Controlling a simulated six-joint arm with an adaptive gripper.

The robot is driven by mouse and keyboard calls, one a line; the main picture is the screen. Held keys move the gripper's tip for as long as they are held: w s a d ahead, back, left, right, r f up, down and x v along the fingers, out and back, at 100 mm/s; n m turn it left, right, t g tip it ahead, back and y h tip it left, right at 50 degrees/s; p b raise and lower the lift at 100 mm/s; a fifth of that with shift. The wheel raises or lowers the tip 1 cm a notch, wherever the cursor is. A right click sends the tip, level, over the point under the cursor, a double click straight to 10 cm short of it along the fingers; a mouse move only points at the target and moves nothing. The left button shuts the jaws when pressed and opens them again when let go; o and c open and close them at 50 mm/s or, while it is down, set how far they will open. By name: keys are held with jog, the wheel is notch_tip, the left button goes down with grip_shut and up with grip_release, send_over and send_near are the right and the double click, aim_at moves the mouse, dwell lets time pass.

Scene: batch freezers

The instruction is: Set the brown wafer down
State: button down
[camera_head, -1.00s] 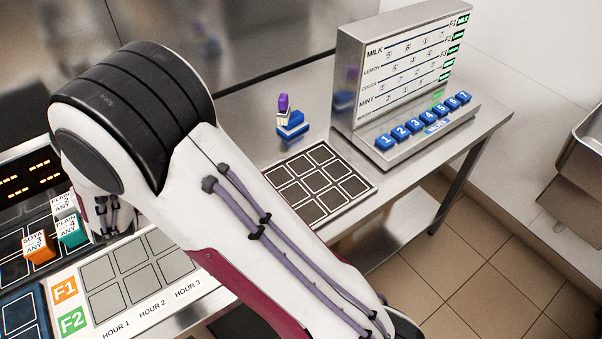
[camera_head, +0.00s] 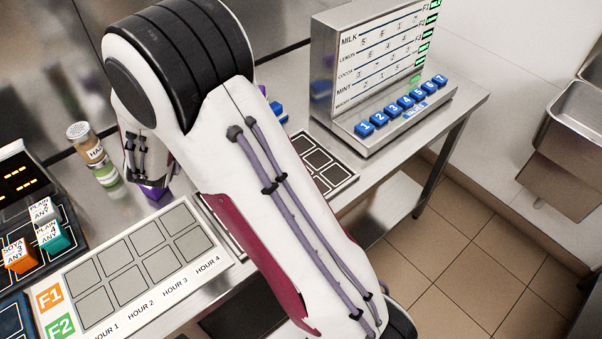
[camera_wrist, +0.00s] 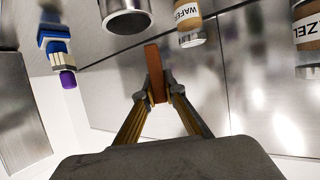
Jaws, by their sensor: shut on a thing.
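The brown wafer (camera_wrist: 153,66) is a slim upright bar in the wrist view. My gripper (camera_wrist: 158,94) is shut on it, with one fingertip on each side of its near end. The wafer's far end is free, and I cannot tell whether it touches anything. In the head view my arm hides the gripper and the wafer.
A WAFER jar (camera_wrist: 188,22), a metal cup (camera_wrist: 126,18) and a HAZEL jar (camera_wrist: 307,40) show around the wafer. A blue, white and purple stack (camera_wrist: 56,50) is at left. The grey hour grid (camera_head: 145,262) is empty; a button panel (camera_head: 395,115) stands at right.

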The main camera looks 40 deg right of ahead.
jog(key=s+d+m+g+h, duration=0.3)
jog(key=s+d+m+g, duration=0.15)
jog(key=s+d, duration=0.5)
jog(key=s+d+m+g+h, duration=0.45)
jog(key=s+d, duration=0.25)
jog(key=d, duration=0.6)
jog(key=s+d+m+g, duration=0.2)
jog(key=s+m+g, duration=0.1)
jog(key=s, duration=0.6)
jog(key=shift+f+m, duration=0.15)
jog(key=shift+m, duration=0.15)
jog(key=shift+f, duration=0.15)
jog(key=shift+f, duration=2.8)
jog(key=shift+f, duration=2.05)
jog(key=shift+f, duration=0.15)
